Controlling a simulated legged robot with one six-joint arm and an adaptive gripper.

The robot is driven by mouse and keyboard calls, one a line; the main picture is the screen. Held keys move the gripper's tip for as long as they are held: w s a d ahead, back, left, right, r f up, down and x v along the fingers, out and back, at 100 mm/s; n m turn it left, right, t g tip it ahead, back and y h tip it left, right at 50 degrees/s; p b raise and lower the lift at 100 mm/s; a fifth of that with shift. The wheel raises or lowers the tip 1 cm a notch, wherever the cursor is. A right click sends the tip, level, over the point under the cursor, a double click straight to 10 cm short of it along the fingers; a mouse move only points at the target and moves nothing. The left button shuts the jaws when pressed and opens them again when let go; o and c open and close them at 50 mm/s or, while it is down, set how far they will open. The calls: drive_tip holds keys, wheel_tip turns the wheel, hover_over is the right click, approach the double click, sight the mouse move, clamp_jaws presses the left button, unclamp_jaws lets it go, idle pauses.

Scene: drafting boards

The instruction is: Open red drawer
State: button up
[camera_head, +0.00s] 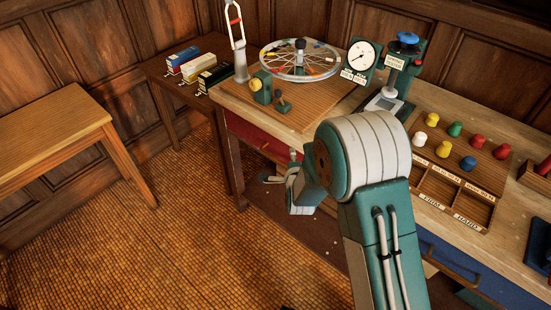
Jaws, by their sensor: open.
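The red drawer (248,134) is in the front of the workbench, under its left half. Its face looks flush with the bench front, so it appears shut. Its right part is hidden by my arm, and its handle is too small to make out clearly. My gripper (266,179) is low in front of the bench, below and slightly right of the drawer face. It looks apart from the drawer, with its jaws open and empty.
A blue drawer (462,272) is in the bench front at right. The benchtop holds a spoked wheel (298,62), a dial gauge (362,56) and a wooden tray (440,192) with coloured pegs. A wooden table (50,132) stands at left. The tiled floor between is clear.

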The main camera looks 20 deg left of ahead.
drive_tip(key=m+t+y, duration=0.1)
drive_tip(key=m, duration=0.1)
approach(275, 158)
drive_tip(key=shift+f+x, duration=0.15)
drive_tip(key=shift+x, duration=2.5)
drive_tip(key=shift+f+x, duration=0.15)
drive_tip(key=shift+x, duration=2.45)
clamp_jaws()
